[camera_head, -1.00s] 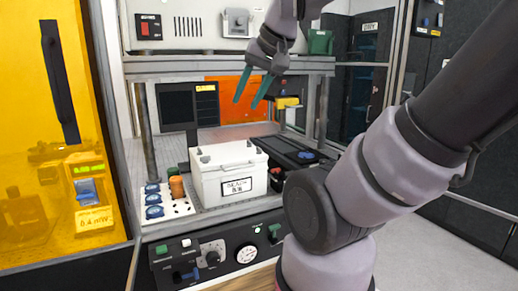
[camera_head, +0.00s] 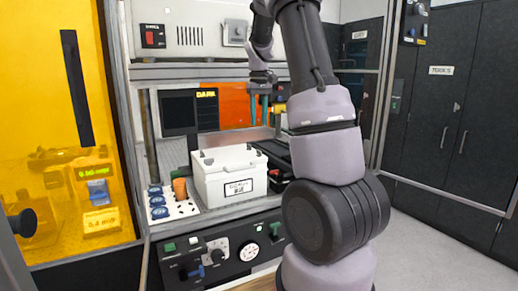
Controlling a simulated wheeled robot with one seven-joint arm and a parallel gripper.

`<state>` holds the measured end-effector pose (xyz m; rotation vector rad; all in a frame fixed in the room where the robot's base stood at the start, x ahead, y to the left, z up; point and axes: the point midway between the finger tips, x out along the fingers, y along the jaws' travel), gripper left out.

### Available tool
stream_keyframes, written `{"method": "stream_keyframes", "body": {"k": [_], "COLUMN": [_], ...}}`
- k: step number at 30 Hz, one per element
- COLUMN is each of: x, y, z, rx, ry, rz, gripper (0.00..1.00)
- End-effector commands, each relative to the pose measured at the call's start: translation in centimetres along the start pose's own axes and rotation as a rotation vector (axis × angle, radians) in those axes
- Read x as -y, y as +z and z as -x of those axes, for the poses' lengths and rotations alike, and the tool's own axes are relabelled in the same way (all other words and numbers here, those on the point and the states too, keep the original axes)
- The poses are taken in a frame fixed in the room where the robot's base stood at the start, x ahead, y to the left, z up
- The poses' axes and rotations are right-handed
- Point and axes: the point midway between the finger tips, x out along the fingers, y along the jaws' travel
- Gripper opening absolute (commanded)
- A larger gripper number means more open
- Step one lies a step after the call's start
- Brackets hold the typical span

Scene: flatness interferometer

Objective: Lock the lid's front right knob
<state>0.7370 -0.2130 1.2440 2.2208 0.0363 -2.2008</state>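A white box (camera_head: 229,188) with a labelled front stands on the bench shelf, closed by a white lid (camera_head: 228,161). Small dark knobs show at the lid's edges, one of them at the front right (camera_head: 259,153). They are too small to tell whether each is locked. My gripper (camera_head: 259,110) points down with its teal fingers apart and nothing seen between them. In the picture it is above the lid's right back part, clear of the knobs. My arm's links stand just right of the box.
Left of the box is a white plate (camera_head: 183,211) with several blue round pieces and an orange cylinder (camera_head: 180,188). A control panel (camera_head: 222,255) lies below. An upper shelf (camera_head: 190,73) runs above the box. A yellow transparent panel (camera_head: 50,130) stands at left.

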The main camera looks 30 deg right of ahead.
Motion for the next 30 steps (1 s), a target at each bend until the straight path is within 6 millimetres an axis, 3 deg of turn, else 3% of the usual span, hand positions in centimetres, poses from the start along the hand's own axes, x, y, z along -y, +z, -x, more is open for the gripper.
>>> {"method": "stream_keyframes", "body": {"k": [7, 15, 21, 30], "x": [-0.2, -0.3, -0.3, -0.3], "y": [-0.3, -0.2, -0.2, -0.2], "z": [-2.2, -7.4, -10.2, -11.2], "rx": [0.014, 0.014, 0.012, 0.01], "ry": [0.006, 0.006, 0.005, 0.005], "rz": [0.01, 0.008, 0.007, 0.007], "gripper": [0.4, 0.4, 0.4, 0.4]}}
